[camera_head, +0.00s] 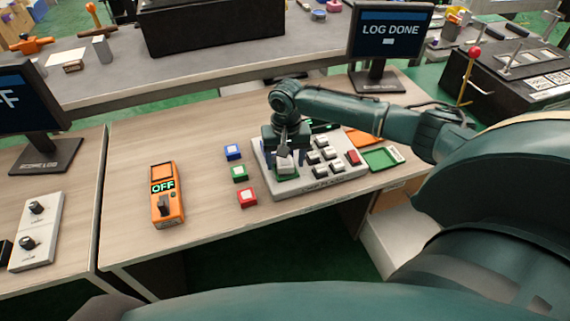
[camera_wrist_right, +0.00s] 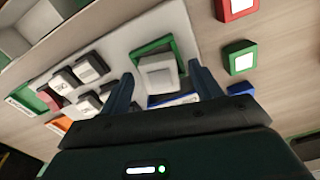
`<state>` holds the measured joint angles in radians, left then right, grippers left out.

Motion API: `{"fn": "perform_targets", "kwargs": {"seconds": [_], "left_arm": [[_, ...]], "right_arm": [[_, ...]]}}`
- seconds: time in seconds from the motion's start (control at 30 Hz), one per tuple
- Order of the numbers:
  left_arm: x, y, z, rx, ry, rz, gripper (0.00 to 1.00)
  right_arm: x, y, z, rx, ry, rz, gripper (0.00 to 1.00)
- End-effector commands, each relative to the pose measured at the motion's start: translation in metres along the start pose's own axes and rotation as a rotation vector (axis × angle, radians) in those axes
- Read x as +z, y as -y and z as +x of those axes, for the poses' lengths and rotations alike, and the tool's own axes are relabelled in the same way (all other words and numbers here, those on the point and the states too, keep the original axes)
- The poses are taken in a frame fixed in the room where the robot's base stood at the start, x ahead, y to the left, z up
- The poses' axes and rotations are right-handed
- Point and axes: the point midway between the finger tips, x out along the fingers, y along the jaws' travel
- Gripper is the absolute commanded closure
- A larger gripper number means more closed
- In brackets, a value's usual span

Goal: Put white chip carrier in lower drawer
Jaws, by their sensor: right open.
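A white block (camera_head: 285,165), which looks like the white chip carrier, sits in a green square frame (camera_wrist_right: 140,50) on the left part of a pale panel (camera_head: 323,184). My right gripper (camera_head: 286,158) points down over it. In the right wrist view the white block (camera_wrist_right: 157,75) lies between the two open fingers, with gaps on both sides. A pale open box shape (camera_head: 393,240), possibly the lower drawer, is below the table's front right edge; it also shows in the wrist view (camera_wrist_right: 45,22). My left gripper is not in view.
Several grey and dark blocks and a red block (camera_head: 353,157) share the panel. Blue, green and red buttons (camera_head: 247,197) stand to its left. A green tray (camera_head: 380,159) is at its right. An orange device (camera_head: 166,196) reads OFF. A monitor (camera_head: 390,35) reads LOG DONE.

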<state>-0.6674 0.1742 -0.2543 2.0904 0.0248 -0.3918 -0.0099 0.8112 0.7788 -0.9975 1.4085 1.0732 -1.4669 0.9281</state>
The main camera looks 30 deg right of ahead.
Motion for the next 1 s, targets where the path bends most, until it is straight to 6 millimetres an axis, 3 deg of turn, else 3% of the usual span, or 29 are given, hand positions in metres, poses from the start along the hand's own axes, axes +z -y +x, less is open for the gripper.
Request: {"fn": "perform_targets", "kwargs": {"seconds": [0.1, 0.7, 1.0], "left_arm": [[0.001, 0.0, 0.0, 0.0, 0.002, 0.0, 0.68], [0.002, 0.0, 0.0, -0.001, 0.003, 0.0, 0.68], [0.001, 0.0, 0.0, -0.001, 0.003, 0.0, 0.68]], "right_arm": [[0.0, 0.0, 0.0, 0.0, 0.0, 0.0, 0.38], [0.0, 0.0, -0.001, 0.0, 0.0, 0.0, 0.87], [-0.001, 0.0, -0.011, -0.002, -0.001, 0.001, 0.88]]}}
